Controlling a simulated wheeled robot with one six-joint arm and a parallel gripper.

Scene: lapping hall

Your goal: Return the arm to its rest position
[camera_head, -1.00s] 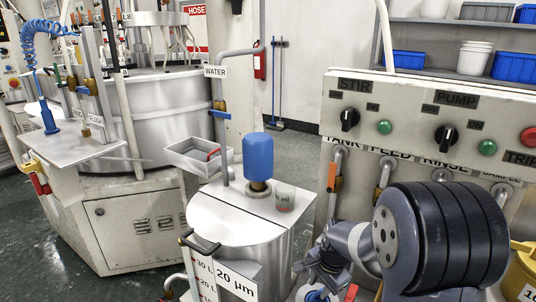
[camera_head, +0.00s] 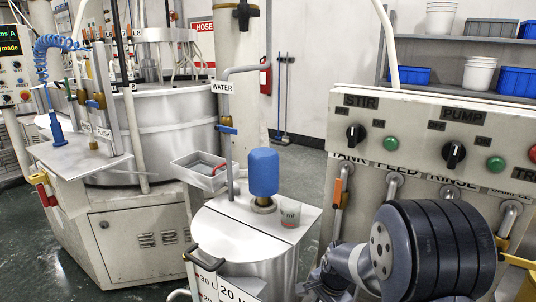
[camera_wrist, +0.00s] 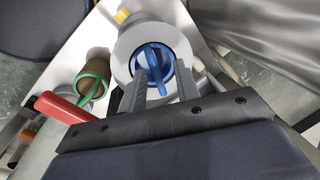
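My gripper (camera_head: 318,284) is at the bottom of the head view, in front of the control panel and right of the metal drum. In the wrist view its two grey fingers (camera_wrist: 158,88) are spread apart with nothing held between them. Beyond the fingertips is a blue handle (camera_wrist: 153,68) inside a round white ring (camera_wrist: 122,50). I cannot tell how far the tips are from it. My arm is bent, with its large dark joint at the lower right of the head view. The floor below my gripper is mostly hidden.
The control panel (camera_head: 436,135) with knobs and pipes stands close behind my arm. The wrist view shows a red handle (camera_wrist: 62,108) and a green ring (camera_wrist: 90,86) at the left.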

